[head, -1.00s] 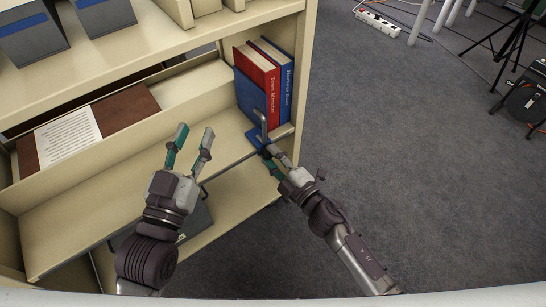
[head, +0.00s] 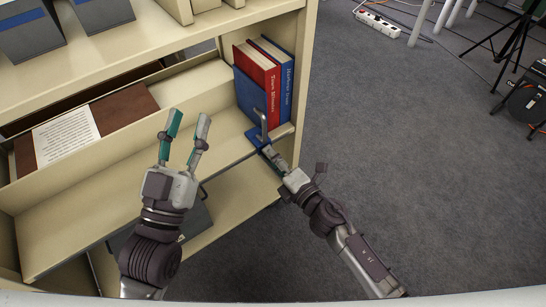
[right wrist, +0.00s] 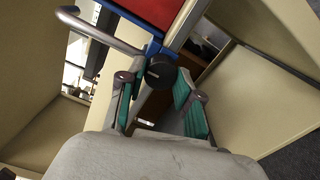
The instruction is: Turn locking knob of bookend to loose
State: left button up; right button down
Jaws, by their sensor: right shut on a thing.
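The blue bookend (head: 250,96) stands upright at the right end of the middle shelf, against the books. Its bent grey metal handle (head: 263,126) rises in front, and also shows in the right wrist view (right wrist: 98,30). In that view its round black locking knob (right wrist: 160,72) sits between the fingertips of my right gripper (right wrist: 158,86), which is shut on it. In the head view my right gripper (head: 269,152) is at the bookend's base, and the knob is hidden. My left gripper (head: 187,122) is open and empty over the shelf, left of the bookend.
A red book (head: 258,72) and a blue book (head: 286,85) stand behind the bookend. A brown box with a white paper label (head: 66,138) lies in the shelf's rear section. Grey boxes (head: 103,14) are on the shelf above.

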jog(key=shift+f, duration=0.1)
dwell(0.3)
jog(key=c, duration=0.8)
grip_release()
jog(key=shift+o, duration=0.2)
jog(key=shift+s+d, duration=0.1)
jog(key=v, duration=1.1)
jog(key=shift+s+d, duration=0.2)
jog(key=shift+s, duration=0.15)
